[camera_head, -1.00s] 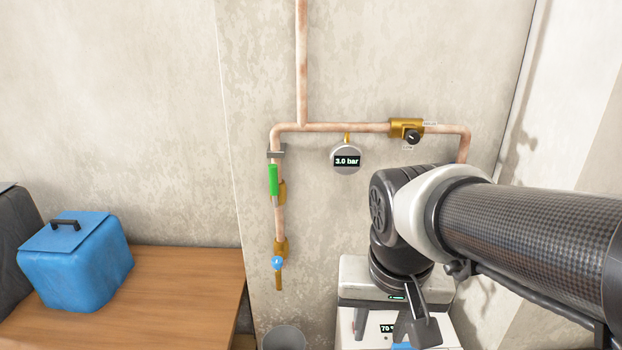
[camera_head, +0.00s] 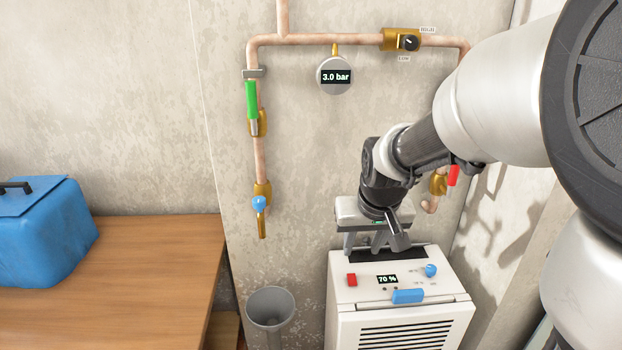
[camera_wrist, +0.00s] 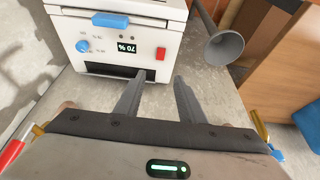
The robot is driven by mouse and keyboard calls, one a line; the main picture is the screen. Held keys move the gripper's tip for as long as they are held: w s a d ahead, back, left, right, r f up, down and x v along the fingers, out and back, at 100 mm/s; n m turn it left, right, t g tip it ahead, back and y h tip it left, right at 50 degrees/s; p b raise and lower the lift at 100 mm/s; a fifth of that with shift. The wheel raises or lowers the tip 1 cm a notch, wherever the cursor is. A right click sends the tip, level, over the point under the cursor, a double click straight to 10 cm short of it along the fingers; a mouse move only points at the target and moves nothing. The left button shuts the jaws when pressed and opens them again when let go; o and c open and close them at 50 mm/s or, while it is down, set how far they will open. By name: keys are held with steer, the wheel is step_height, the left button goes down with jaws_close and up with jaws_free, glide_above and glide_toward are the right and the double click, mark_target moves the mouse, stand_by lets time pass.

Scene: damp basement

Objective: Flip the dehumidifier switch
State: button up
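The dehumidifier is a white box (camera_head: 395,325) with a grille in front, standing against the wall. Its top panel carries a red switch (camera_head: 351,280) at the left, a 70 % display (camera_head: 387,279), a blue knob (camera_head: 430,270) at the right and a blue handle (camera_head: 408,296) at the front edge. My gripper (camera_head: 372,246) is open and empty above the back of the panel, behind the red switch. In the wrist view, my gripper (camera_wrist: 160,80) has its fingers apart, pointing at the panel. The red switch (camera_wrist: 160,53) shows just beyond the fingertips, apparently untouched.
A grey funnel-like vessel (camera_head: 271,308) stands left of the dehumidifier. A wooden table (camera_head: 150,260) with a blue box (camera_head: 45,235) is further left. Copper pipes (camera_head: 345,40) with a 3.0 bar gauge (camera_head: 335,76) and valves run along the wall.

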mark_target(351, 275)
steer(key=b+x, duration=0.4)
steer(key=x, duration=1)
steer(key=shift+f+b, duration=0.2)
steer(key=shift+b, duration=0.1)
